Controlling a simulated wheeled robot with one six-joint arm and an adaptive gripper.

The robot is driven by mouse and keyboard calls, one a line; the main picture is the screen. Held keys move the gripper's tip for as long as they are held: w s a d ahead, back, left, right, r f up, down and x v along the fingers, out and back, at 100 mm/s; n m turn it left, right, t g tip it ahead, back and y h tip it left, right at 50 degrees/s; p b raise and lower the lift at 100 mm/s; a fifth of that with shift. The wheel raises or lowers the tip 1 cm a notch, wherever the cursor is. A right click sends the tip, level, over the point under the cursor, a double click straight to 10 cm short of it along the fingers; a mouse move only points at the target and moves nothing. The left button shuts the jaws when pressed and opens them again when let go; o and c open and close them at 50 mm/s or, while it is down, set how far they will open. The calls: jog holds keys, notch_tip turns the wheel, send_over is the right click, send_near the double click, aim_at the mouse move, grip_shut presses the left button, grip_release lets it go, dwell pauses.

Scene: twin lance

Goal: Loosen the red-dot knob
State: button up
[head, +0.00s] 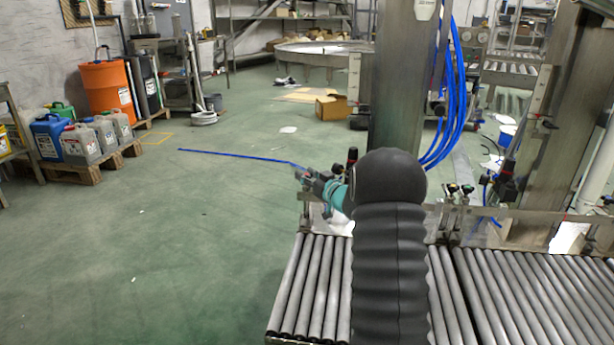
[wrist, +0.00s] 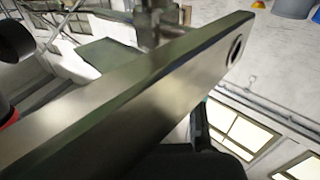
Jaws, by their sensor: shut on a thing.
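My gripper (head: 309,178) is at the conveyor's guide rail in the head view, left of my black-sleeved arm, with its teal wrist part beside it. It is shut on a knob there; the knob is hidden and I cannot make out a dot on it. In the wrist view a broad metal bar (wrist: 150,95) crosses the picture at a slant. A dark rounded part (wrist: 14,41) and a red patch (wrist: 8,119) show at the left edge; I cannot tell whether the red is the dot. A dark shape fills the bottom middle.
Roller conveyors (head: 315,285) run along the front. A metal column (head: 400,80) with blue hoses (head: 455,90) stands behind my arm. More black clamp knobs (head: 460,189) sit along the rail to the right. The green floor (head: 150,250) at left is mostly clear.

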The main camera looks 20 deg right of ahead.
jog(key=o, duration=1.2)
jog(key=shift+r, duration=0.15)
jog(key=shift+c, duration=0.2)
jog(key=v, duration=1.2)
